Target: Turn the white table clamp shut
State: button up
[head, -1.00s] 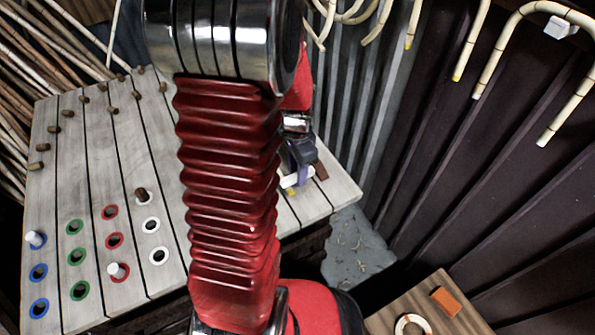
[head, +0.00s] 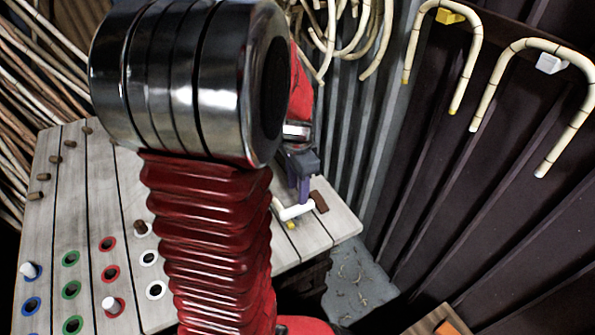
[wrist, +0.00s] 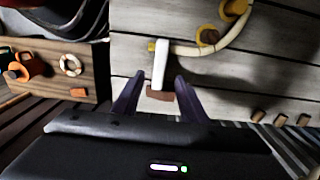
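The white table clamp (wrist: 160,65) shows as a pale bar on the grey plank bench in the wrist view, beside a brown block (wrist: 160,95). In the head view the clamp (head: 293,210) looks like a bent white lever near the bench's right end. My gripper (wrist: 159,75) is open, its two purple fingers apart on either side of the clamp's near end. I see a gap on both sides and cannot tell any contact. In the head view my gripper (head: 303,195) stands over the clamp, and my arm hides much of the bench.
A curved rattan pole (wrist: 215,46) runs from by the clamp past yellow pegs (wrist: 207,34). Colour-ringed holes (head: 70,258) and pegs line the bench's left part. Bent canes hang on the dark wall (head: 430,190) at right.

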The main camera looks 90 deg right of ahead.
notch_tip(320, 180, up, 6)
jog(key=shift+w, duration=0.1)
dwell(0.9)
